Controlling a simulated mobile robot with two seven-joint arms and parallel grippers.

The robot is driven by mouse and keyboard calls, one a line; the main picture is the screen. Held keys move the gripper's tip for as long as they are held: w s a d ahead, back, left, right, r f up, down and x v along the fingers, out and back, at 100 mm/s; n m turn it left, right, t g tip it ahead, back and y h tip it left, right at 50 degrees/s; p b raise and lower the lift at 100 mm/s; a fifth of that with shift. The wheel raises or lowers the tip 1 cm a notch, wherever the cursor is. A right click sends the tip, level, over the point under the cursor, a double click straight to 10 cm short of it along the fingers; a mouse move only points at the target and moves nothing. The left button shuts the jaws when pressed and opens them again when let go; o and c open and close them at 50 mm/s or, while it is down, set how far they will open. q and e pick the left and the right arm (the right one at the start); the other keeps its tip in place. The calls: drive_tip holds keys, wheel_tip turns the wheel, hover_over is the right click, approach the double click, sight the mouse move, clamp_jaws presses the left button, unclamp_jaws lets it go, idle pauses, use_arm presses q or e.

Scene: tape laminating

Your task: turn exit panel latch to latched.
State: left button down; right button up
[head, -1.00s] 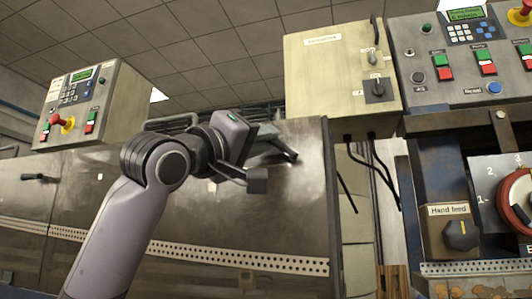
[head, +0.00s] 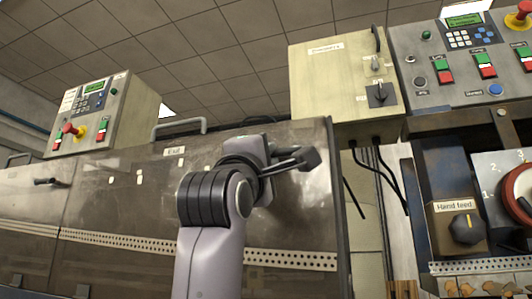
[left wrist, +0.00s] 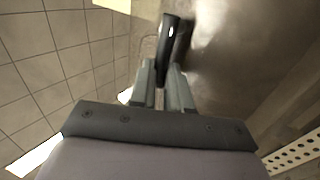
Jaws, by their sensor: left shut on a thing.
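The exit panel (head: 150,215) is a grey metal panel with a small label at its top that seems to read "Exit". Its latch is a black handle near the panel's upper right; in the left wrist view the latch (left wrist: 172,38) stands between and beyond the fingertips. My left gripper (head: 296,163) is shut on this latch, and it also shows in the left wrist view (left wrist: 163,72). In the head view my wrist and fingers hide most of the latch, so its exact angle is hard to read. My right gripper is not in view.
A similar black handle (head: 50,181) sits on the panel to the left. A grey bar handle (head: 180,128) stands on top of the panel. A beige control box (head: 325,75) with hanging cables is close at upper right. A control box with a red button (head: 95,110) stands at left.

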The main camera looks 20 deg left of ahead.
use_arm(q)
drive_tip(key=shift+f+n+y, duration=0.1)
drive_tip(key=shift+n+y, duration=0.3)
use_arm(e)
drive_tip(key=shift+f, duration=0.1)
use_arm(q)
drive_tip(key=c, duration=1.1)
unclamp_jaws()
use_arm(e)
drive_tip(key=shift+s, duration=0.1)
